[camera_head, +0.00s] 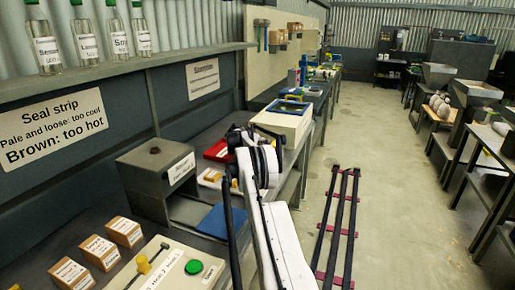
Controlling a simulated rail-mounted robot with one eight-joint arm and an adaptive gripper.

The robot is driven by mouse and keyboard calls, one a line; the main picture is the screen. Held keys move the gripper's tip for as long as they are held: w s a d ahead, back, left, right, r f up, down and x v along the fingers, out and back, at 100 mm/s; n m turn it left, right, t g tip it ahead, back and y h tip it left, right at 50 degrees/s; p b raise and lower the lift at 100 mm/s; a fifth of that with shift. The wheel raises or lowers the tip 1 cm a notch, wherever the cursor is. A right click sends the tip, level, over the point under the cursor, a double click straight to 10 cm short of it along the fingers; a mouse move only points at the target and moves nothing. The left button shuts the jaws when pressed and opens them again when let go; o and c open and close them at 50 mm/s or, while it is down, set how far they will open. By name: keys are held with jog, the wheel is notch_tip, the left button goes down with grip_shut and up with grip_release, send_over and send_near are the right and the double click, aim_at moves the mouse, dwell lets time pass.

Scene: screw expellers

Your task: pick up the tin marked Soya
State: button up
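No tin with a readable Soya label shows in the head view. My white and black arm (262,190) rises from the bottom centre and reaches over the right edge of the left-hand bench. I cannot make out my gripper; the arm's far end is small and partly hidden behind its own links. Brown blocks with white labels (125,231) stand on the bench at the lower left, their lettering too small to read.
Several labelled glass bottles (86,38) stand on the upper left shelf. A grey box machine (157,172), a blue mat (222,222) and a control panel with a green button (194,267) are on the bench. Black rails (339,230) run along the floor. More benches line the right.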

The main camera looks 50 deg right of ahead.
jog(key=c, duration=1.6)
